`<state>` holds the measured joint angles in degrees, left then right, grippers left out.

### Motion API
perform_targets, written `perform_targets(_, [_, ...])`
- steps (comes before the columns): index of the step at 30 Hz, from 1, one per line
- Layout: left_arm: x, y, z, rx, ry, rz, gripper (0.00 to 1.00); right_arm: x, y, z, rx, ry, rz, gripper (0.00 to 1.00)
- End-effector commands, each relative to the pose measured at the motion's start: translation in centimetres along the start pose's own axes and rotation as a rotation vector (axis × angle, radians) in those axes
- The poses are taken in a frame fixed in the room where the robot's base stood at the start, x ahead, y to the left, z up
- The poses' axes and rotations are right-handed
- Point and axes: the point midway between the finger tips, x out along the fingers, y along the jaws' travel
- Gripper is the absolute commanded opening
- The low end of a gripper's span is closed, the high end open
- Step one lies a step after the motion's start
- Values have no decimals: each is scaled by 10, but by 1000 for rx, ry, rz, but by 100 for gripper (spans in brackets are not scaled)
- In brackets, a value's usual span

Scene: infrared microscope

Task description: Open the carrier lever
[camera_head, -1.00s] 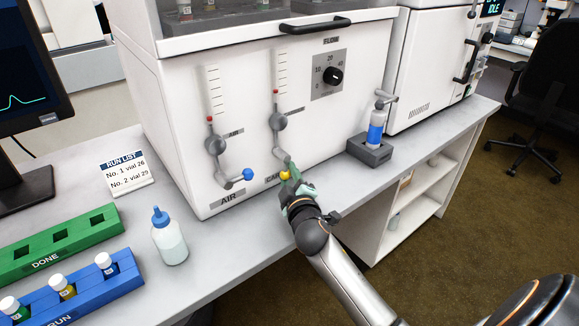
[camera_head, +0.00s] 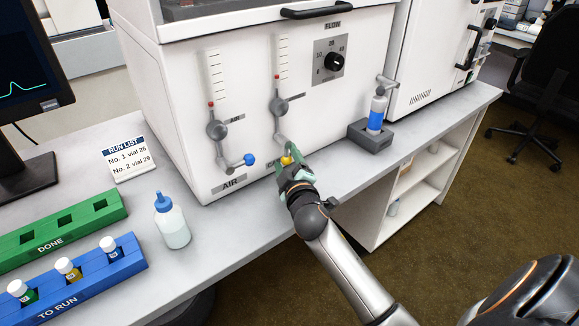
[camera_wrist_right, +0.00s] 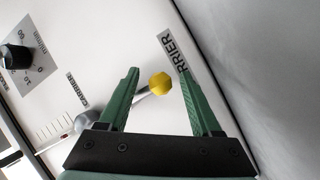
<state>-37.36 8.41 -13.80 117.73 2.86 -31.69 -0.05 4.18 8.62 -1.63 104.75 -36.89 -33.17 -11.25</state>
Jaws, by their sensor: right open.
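The carrier lever is a grey rod with a yellow knob (camera_head: 286,160) low on the front of the white cabinet. In the right wrist view its yellow knob (camera_wrist_right: 160,83) and rod (camera_wrist_right: 141,96) lie between the two green fingers. My right gripper (camera_head: 287,168) is open around the knob, with a visible gap to the finger on each side; it also shows in the right wrist view (camera_wrist_right: 158,78). The carrier label (camera_wrist_right: 178,50) is partly hidden by a finger. My left gripper is not in view.
The air lever with a blue knob (camera_head: 249,159) is to the left on the same panel. A flow dial (camera_head: 334,62) is above. A bottle in a grey holder (camera_head: 371,137) stands right. A wash bottle (camera_head: 172,222) and the blue rack (camera_head: 128,262) are at left.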

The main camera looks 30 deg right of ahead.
Motion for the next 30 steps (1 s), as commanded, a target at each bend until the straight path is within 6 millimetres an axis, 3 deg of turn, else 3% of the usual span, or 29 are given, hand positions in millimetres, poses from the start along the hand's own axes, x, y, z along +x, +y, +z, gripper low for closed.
perform_targets(5, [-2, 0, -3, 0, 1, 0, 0, -23, 0, 0, 1, -2, -2, 65])
perform_targets(18, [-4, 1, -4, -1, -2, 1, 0, -106, 0, -1, 2, 1, -1, 65])
perform_targets(24, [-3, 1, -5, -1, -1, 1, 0, -121, 0, -2, 1, 4, 0, 65])
perform_targets(30, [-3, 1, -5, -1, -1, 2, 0, -123, 0, -2, 1, 4, 1, 65])
